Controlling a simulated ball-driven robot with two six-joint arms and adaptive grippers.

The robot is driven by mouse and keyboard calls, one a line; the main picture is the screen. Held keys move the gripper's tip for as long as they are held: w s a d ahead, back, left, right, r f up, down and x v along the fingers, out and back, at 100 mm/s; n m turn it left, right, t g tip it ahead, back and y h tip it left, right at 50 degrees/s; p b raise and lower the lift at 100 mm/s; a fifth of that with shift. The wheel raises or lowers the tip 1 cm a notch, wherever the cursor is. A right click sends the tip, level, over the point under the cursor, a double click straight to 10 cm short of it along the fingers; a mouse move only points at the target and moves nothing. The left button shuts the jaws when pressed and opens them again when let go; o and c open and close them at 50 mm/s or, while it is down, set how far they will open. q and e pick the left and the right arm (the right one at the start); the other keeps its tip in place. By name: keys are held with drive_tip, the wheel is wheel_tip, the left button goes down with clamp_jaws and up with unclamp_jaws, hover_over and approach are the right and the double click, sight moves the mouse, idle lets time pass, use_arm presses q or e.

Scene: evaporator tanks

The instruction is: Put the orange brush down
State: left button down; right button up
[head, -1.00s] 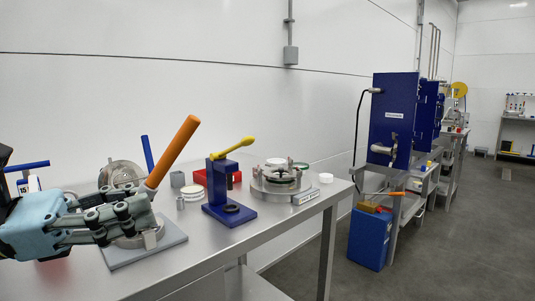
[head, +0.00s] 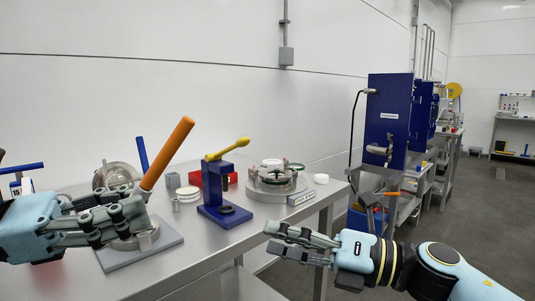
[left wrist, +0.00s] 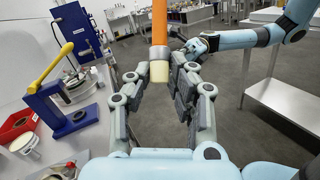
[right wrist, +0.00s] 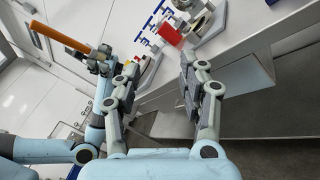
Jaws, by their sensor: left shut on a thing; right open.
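The orange brush (head: 169,152) has an orange handle and a grey and cream end. My left gripper (head: 140,207) is shut on it near its lower end, and the handle tilts up to the right above the table. In the left wrist view the brush (left wrist: 159,25) stands between the fingers (left wrist: 170,85), its cream tip toward the camera. It also shows at the upper left of the right wrist view (right wrist: 58,37). My right gripper (head: 270,240) is open and empty in front of the table's edge; its fingers are spread in the right wrist view (right wrist: 160,80).
Behind the brush, on the steel table (head: 205,245), are a grey plate (head: 120,258) with a round fixture, a blue press with a yellow lever (head: 213,190), a red bin (head: 222,180) and a round clamp fixture (head: 275,183). Bare tabletop shows along the front edge.

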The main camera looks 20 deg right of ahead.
sight(174, 154)
drive_tip(key=s+a+r+n+g+y, duration=0.1)
drive_tip(key=s+a+r+n+g, duration=0.2)
drive_tip(key=r+n, duration=0.35)
drive_tip(key=s+a+r+n+g+y, duration=0.1)
drive_tip(key=s+a+r+n+g, duration=0.15)
drive_tip(key=r+n, duration=0.4)
drive_tip(key=shift+m+t, duration=0.25)
drive_tip(key=shift+m, duration=0.55)
drive_tip(key=x, duration=0.3)
drive_tip(key=r+x, duration=0.1)
drive_tip(key=x, duration=0.7)
drive_tip(key=shift+w+a+r, duration=0.15)
drive_tip(key=shift+w+r, duration=0.05)
drive_tip(key=shift+r, duration=0.05)
clamp_jaws()
use_arm(q)
drive_tip(key=c, duration=1.1)
unclamp_jaws()
drive_tip(key=shift+a, duration=0.1)
